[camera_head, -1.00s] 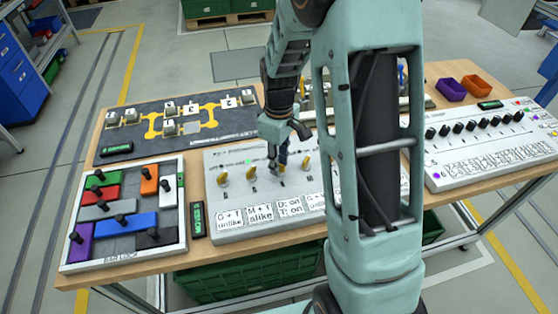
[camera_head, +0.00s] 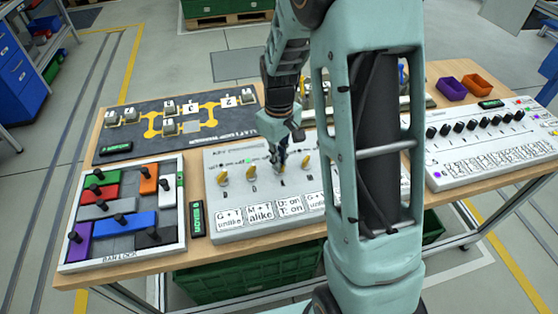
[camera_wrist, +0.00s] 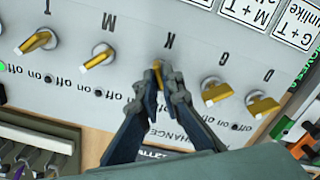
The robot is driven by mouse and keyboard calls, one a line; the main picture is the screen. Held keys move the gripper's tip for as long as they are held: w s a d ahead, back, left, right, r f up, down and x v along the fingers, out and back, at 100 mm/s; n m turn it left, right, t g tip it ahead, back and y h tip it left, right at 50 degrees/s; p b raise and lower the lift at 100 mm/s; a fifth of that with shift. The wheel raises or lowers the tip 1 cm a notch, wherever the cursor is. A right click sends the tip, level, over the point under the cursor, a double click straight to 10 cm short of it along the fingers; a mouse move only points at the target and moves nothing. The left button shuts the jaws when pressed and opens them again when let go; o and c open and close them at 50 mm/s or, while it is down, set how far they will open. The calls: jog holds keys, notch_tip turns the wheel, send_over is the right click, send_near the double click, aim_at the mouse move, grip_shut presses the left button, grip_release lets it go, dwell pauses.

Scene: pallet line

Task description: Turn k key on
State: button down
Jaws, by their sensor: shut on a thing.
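The k key (camera_wrist: 156,68) is a small yellow key under the letter K on a light grey panel (camera_wrist: 130,45). In the wrist view it points nearly straight up and down the picture, while the neighbouring keys slant. My gripper (camera_wrist: 158,78) is shut on it, one dark finger at each side, hiding much of it. In the head view my gripper (camera_head: 279,166) reaches down to the same panel (camera_head: 240,212) and covers the key there.
A sliding-block board (camera_head: 75,250) lies to the left. A knob panel (camera_head: 470,175) stands to the right.

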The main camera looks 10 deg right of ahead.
jog(key=m, duration=0.4)
jog(key=shift+m, duration=0.3)
jog(key=m, duration=0.3)
jog(key=shift+m+b, duration=0.3)
jog(key=m, duration=0.4)
jog(key=shift+r, duration=0.1)
jog(key=shift+m+p, duration=0.4)
jog(key=shift+m, duration=1.1)
jog(key=c, duration=2.1)
grip_release()
notch_tip(320, 180, up, 12)
